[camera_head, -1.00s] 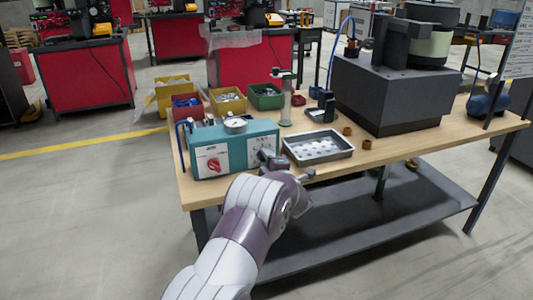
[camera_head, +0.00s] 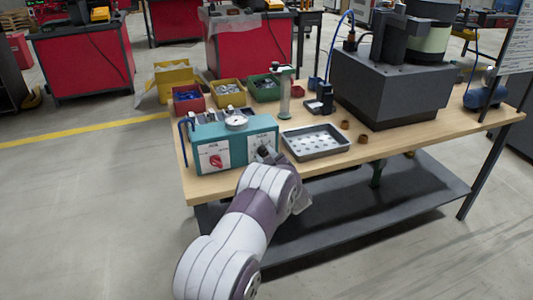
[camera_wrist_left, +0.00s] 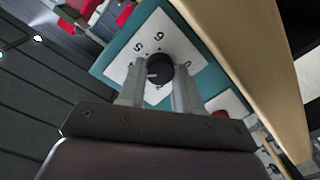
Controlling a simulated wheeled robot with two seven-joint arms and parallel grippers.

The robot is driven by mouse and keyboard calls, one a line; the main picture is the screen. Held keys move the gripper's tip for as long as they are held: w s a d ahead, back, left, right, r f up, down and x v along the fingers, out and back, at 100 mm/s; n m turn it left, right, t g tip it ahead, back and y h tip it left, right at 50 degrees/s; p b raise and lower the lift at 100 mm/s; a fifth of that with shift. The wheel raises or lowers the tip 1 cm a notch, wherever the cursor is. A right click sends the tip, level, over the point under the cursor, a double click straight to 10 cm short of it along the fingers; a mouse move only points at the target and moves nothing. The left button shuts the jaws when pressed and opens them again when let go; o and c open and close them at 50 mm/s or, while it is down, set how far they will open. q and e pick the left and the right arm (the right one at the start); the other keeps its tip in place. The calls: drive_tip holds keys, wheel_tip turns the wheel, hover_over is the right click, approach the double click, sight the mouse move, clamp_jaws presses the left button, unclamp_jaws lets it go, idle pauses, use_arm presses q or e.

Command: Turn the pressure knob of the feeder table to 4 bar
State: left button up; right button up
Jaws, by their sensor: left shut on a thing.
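The feeder table's teal control box (camera_head: 204,139) stands at the table's front left corner. The black pressure knob (camera_wrist_left: 160,68) sits on a white plate (camera_wrist_left: 137,39) with a 5 and a 6 readable; other marks are hidden or too small. A pale mark shows on the knob's face, but I cannot read its setting. My left gripper (camera_wrist_left: 157,80) has one finger on each side of the knob and is shut on it. In the head view my left gripper (camera_head: 266,153) is at the box's right front, largely hiding the knob. My right gripper is not in view.
A round gauge (camera_head: 236,123) sits on top of the box and a red switch (camera_head: 216,161) on its front. A metal tray (camera_head: 316,154) lies to the right. Small bins (camera_head: 228,100) stand behind. The dark feeder base (camera_head: 390,90) fills the table's right side.

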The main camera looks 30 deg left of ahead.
use_arm(q)
drive_tip(key=shift+f+m, duration=0.1)
drive_tip(key=shift+m, duration=0.3)
drive_tip(key=o, duration=1)
drive_tip(key=p+v, duration=0.1)
drive_tip(key=v, duration=1.1)
drive_tip(key=shift+s+d+p, duration=0.2)
drive_tip(key=shift+d+p, duration=0.1)
drive_tip(key=shift+d, duration=0.05)
